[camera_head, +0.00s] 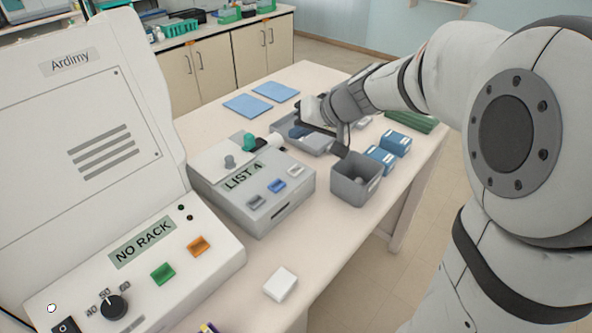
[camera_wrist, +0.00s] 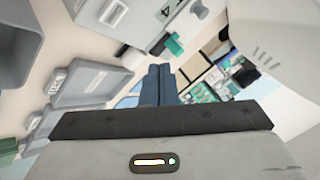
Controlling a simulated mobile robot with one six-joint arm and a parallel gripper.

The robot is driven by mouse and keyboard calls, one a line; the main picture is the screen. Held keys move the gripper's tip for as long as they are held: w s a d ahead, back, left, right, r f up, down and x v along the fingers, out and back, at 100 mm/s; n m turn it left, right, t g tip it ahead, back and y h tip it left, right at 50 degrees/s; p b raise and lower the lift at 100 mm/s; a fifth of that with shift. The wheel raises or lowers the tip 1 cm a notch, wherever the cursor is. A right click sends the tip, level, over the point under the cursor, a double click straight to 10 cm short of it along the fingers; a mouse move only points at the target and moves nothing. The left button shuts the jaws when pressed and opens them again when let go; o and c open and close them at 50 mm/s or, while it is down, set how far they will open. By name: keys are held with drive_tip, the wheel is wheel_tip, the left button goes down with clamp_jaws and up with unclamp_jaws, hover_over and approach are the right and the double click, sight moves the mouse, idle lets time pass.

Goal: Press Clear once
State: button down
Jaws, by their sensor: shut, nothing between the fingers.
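A grey device with a "LIST 4" display (camera_head: 243,178) stands mid-table, with a grey button (camera_head: 256,201), a blue button (camera_head: 276,186) and a pale button (camera_head: 296,171) on its front. Their small labels are unreadable, so I cannot tell which is Clear. Part of this device (camera_wrist: 128,18) and its teal knob (camera_wrist: 174,45) show in the wrist view. My gripper (camera_wrist: 159,70) is shut and empty, its two fingers side by side. In the head view it is behind the device, over the grey trays, partly hidden by my wrist.
The white Ardimy machine (camera_head: 75,120) at left has a "NO RACK" display, a green button (camera_head: 163,273) and an orange button (camera_head: 199,246). A grey bin (camera_head: 354,188) and blue boxes (camera_head: 396,143) stand right of the device. A white block (camera_head: 281,283) lies in front.

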drive_tip(key=b, duration=0.4)
hover_over(300, 172)
wheel_tip(300, 172, down, 6)
drive_tip(key=shift+w+f, duration=0.1)
drive_tip(key=shift+f, duration=0.1)
drive_tip(key=shift+f+b, duration=0.65)
drive_tip(key=shift+b, duration=0.25)
drive_tip(key=shift+f+b, duration=0.2)
drive_tip(key=shift+b, duration=0.15)
idle(0.6)
drive_tip(key=shift+f+b, duration=0.25)
drive_tip(key=shift+b, duration=0.2)
drive_tip(key=shift+f+b, duration=0.3)
drive_tip(key=shift+b, duration=0.15)
idle(0.6)
drive_tip(key=shift+r, duration=0.8)
